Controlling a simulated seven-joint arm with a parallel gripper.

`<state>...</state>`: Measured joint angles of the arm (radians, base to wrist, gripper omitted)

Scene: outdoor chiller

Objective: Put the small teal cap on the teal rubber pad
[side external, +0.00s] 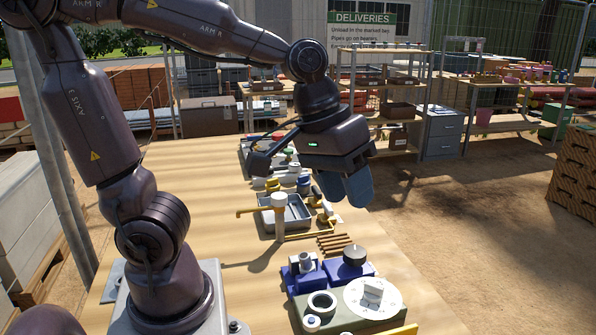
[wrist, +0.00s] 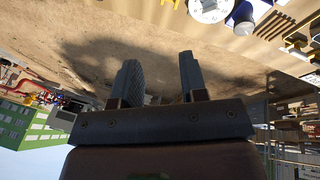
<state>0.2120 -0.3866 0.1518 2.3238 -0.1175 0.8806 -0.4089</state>
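My gripper (side external: 345,190) is raised in the side view, near the bench's right edge. Its two fingers stand apart with nothing between them, as the wrist view also shows (wrist: 158,64). The wrist view looks mostly at bare ground, with the bench along its top edge. I cannot pick out the small teal cap or the teal rubber pad for certain. Several small coloured parts, too small to name, lie around the grey tray (side external: 298,222) and farther back on the bench.
The wooden bench (side external: 190,195) is clear on its left. Near its front stand blue blocks (side external: 300,280) and a white round dial plate (side external: 387,301) on a grey-green base. A cream post (side external: 279,220) with a yellow arm rises beside the tray. Wooden slats (side external: 335,243) lie between.

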